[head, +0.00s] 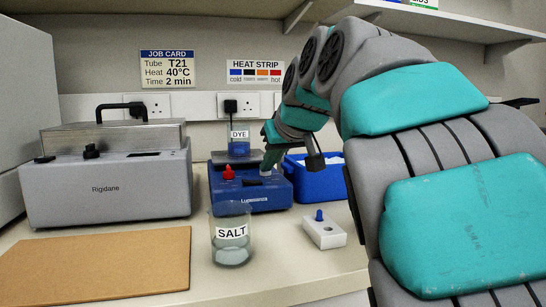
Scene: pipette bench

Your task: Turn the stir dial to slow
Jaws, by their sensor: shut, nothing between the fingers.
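A blue bench unit (240,203) with partly readable lettering stands in the middle of the bench. A red knob (228,174) sits on its top at the left. My gripper (267,170) reaches down over the right part of the unit's top, to the right of the red knob and apart from it. It is shut and empty. No slow marking is readable, and my gripper hides part of the unit's top, so I cannot tell whether a dial is under it or touching it.
A SALT beaker (231,240) stands in front of the blue unit. A grey Rigidane bath (107,185) and brown board (95,264) are left. A blue tub (318,184) and white block with blue peg (324,233) are right.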

